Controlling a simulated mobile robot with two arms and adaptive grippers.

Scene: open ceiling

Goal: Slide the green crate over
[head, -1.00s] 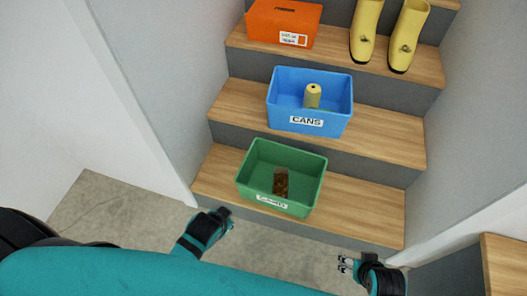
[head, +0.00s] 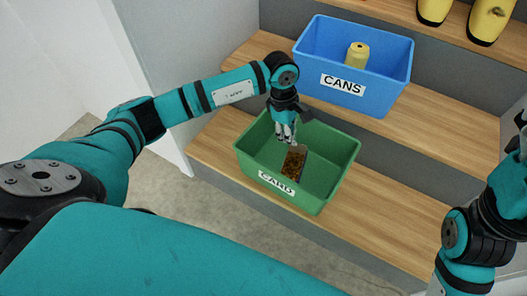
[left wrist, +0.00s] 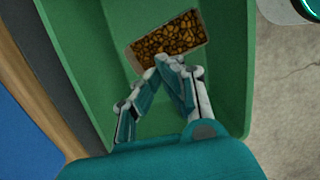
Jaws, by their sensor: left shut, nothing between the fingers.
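The green crate (head: 335,183) with a "CARD" label stands on the lowest wooden step, and its inside fills much of the left wrist view (left wrist: 232,60). A brown patterned piece (head: 293,165) lies in it; it also shows in the left wrist view (left wrist: 168,38). My left gripper (head: 287,140) points down into the crate's opening, shut and empty, its fingertips close to the brown piece. I cannot tell if they touch it. My right arm is at the right edge; its gripper (head: 519,135) is partly cut off by the frame.
A blue crate (head: 329,92) labelled "CANS" holds a yellow can (head: 357,54) on the step above. Yellow boots (head: 488,20) stand higher up. A wall (head: 165,60) bounds the stairs at the left. The lowest step (head: 400,225) is bare right of the green crate.

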